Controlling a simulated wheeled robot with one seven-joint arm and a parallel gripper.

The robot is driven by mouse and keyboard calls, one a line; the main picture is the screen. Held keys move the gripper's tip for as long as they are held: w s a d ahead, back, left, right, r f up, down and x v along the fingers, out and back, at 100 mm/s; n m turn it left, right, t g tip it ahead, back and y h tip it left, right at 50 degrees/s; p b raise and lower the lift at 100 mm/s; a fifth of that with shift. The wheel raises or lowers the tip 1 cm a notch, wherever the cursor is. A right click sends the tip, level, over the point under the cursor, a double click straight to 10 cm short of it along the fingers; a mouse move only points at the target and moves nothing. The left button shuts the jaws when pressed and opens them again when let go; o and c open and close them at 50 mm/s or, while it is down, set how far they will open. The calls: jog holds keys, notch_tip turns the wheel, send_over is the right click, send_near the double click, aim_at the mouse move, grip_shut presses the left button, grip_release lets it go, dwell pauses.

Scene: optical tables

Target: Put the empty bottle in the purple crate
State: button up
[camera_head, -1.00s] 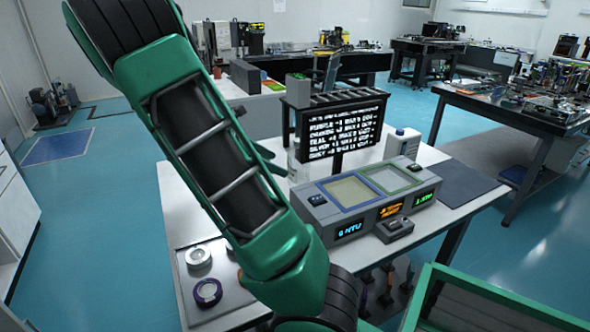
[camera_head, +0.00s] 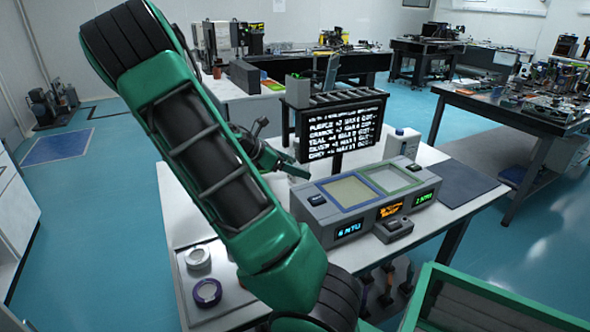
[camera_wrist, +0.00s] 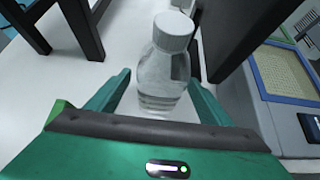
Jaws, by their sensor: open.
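A clear bottle with a white cap (camera_wrist: 166,68) stands upright on the white table in the wrist view. My gripper (camera_wrist: 158,88) is open, with one green finger on each side of the bottle; I cannot tell whether either finger touches it. In the head view my gripper (camera_head: 284,158) is beside the left edge of the display and hides most of the bottle. I see no purple crate in either view.
The dark display (camera_head: 340,128) stands close to my gripper. A grey instrument with two framed pads (camera_head: 365,203) is to the right, with a white jug (camera_head: 402,145) behind it. A tray (camera_head: 232,290) with two rings lies front left.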

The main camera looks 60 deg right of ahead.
jog(key=shift+x, duration=0.85)
jog(key=shift+c, duration=0.2)
jog(key=c, duration=1.2)
jog(key=shift+w, duration=0.1)
